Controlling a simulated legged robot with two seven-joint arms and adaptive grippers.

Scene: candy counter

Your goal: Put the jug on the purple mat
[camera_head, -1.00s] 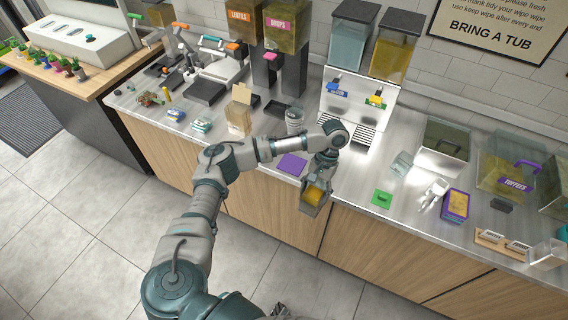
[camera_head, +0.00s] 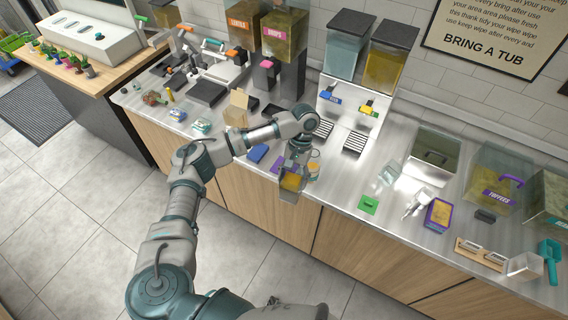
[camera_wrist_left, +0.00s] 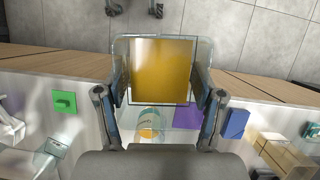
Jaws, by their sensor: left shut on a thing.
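My left gripper (camera_head: 296,158) is shut on a clear jug (camera_head: 291,183) with yellow-orange contents. In the left wrist view the jug (camera_wrist_left: 160,72) fills the space between the two fingers. It is held over the front edge of the counter. The purple mat (camera_head: 277,165) lies on the counter by that edge, just behind and left of the jug, and is partly hidden by the gripper. In the left wrist view the mat (camera_wrist_left: 187,117) shows beside the jug's lower part. My right gripper is in neither view.
A blue block (camera_head: 257,153) lies left of the mat. A small tub with an orange patch (camera_head: 313,169) stands close on the right. A green mat (camera_head: 368,204) lies further right. Dispensers (camera_head: 362,65) stand behind. The counter between the tub and green mat is clear.

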